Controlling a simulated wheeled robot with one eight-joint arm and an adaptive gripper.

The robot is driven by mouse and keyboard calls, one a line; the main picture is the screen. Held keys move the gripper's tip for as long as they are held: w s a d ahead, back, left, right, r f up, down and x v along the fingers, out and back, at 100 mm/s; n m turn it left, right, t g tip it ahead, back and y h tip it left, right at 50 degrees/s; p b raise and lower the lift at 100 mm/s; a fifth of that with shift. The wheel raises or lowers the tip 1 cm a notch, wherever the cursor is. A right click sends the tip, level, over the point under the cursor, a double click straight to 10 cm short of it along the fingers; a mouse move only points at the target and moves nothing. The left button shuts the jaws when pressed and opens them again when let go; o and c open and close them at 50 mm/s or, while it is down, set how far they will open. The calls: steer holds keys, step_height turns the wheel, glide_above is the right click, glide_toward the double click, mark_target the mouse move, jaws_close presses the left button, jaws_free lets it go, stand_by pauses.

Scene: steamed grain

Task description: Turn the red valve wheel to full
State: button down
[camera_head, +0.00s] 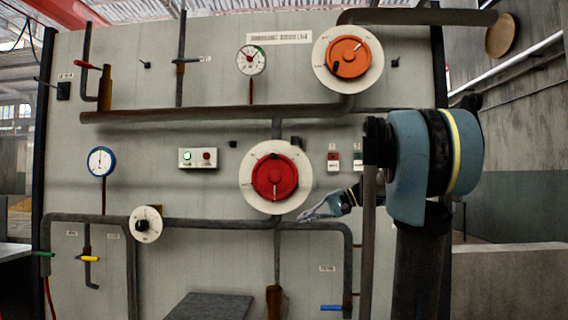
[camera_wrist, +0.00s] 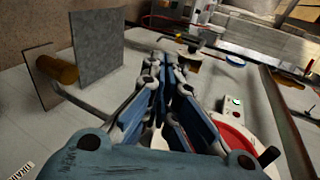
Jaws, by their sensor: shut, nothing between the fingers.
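The red valve wheel (camera_head: 275,177) sits on a round white dial plate (camera_head: 247,190) in the middle of the panel. A small dark knob (camera_head: 296,142) shows at the upper right of the wheel. In the wrist view the red wheel (camera_wrist: 232,141) is partly hidden behind my gripper at the lower right. My gripper (camera_head: 303,217) is below and right of the wheel in the head view, its fingers pointing left. In the wrist view my gripper (camera_wrist: 177,66) is shut and empty. I cannot see it touching the wheel.
An orange wheel (camera_head: 348,57) is at the upper right of the panel. Pipes (camera_head: 200,223) run below the red wheel. A button box (camera_head: 198,158) and a small black knob (camera_head: 145,224) are to the left. A grey plate (camera_wrist: 97,45) stands out in the wrist view.

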steer(key=w+d+r+y, duration=0.2)
steer(key=w+r+y, duration=0.2)
steer(key=w+r, duration=0.55)
steer(key=n+y, duration=0.1)
steer(key=y, duration=0.2)
glide_toward(283, 157)
steer(key=s+d+f, duration=0.1)
steer(key=s+d, duration=0.3)
steer(key=x, duration=1.3)
steer(key=shift+a+f, duration=0.1)
steer(key=shift+a, duration=0.15)
steer(key=shift+s+a+g, duration=0.1)
steer(key=shift+a+g, duration=0.15)
steer(key=shift+g, duration=0.05)
